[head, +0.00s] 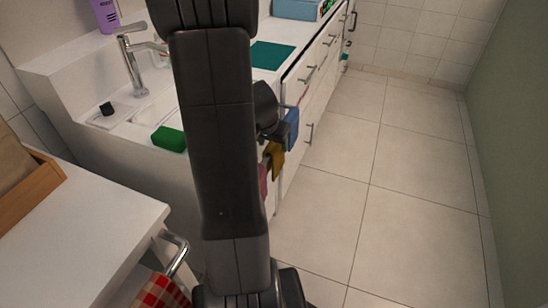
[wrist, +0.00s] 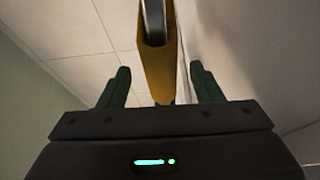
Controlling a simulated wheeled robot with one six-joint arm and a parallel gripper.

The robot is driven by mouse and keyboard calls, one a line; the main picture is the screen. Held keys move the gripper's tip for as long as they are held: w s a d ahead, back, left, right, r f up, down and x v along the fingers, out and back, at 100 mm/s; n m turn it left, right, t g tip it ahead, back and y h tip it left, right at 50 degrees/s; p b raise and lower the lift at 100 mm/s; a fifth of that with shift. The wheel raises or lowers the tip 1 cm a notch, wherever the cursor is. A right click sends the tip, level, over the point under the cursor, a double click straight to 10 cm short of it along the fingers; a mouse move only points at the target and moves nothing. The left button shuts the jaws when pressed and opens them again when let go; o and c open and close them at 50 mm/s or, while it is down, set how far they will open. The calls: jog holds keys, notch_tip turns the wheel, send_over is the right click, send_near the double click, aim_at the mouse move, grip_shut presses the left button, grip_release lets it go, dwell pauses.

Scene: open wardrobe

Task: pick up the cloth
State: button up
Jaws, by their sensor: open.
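A mustard-yellow cloth (head: 276,160) hangs at the front of the white counter, partly behind my arm. In the wrist view the mustard cloth (wrist: 158,66) hangs over a rounded metal bar (wrist: 153,22), straight ahead of my gripper. My gripper (wrist: 160,82) is open, with one dark green finger on each side of the cloth's lower part in the picture. I cannot tell how deep the cloth sits between the fingers. In the head view my gripper (head: 270,125) is dark and partly hidden by my arm. A blue cloth-like piece (head: 292,128) and a pink one (head: 263,183) hang nearby.
The sink counter has a tap (head: 132,60), a green sponge (head: 169,139) and a purple bottle (head: 106,15). A red checked cloth (head: 162,293) hangs from a rail at lower left. Drawers with handles (head: 309,132) line the front. The tiled floor (head: 400,190) at right is clear.

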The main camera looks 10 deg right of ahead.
jog(key=b+x, duration=0.1)
jog(key=x, duration=0.4)
jog(key=shift+f, duration=0.1)
jog(key=c, duration=1.1)
jog(key=shift+w, duration=0.1)
